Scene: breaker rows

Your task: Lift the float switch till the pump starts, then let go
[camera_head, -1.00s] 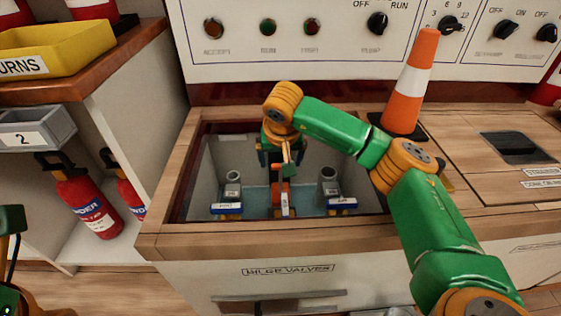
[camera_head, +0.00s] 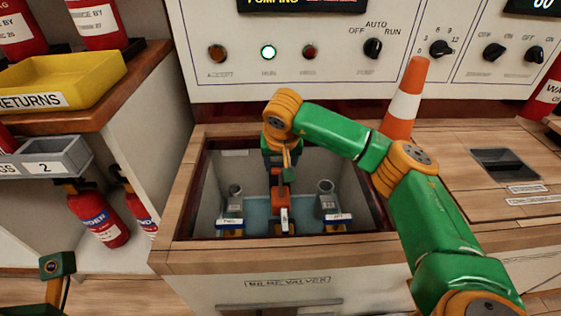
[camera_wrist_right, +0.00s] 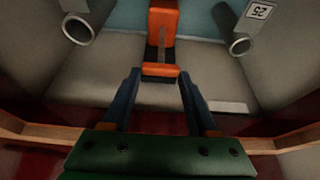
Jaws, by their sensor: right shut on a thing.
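My right gripper (camera_head: 280,168) reaches down into the well and is shut on the float switch; the arm hides part of the grip in the head view. My left gripper's fingers are not seen; only a green arm part shows at the lower left.
The well's wooden rim (camera_head: 270,258) surrounds my right gripper. An orange and white cone (camera_head: 404,105) stands close behind my right forearm. A yellow returns tray (camera_head: 75,75), a grey bin (camera_head: 55,158) and fire extinguishers (camera_head: 98,218) are at the left.

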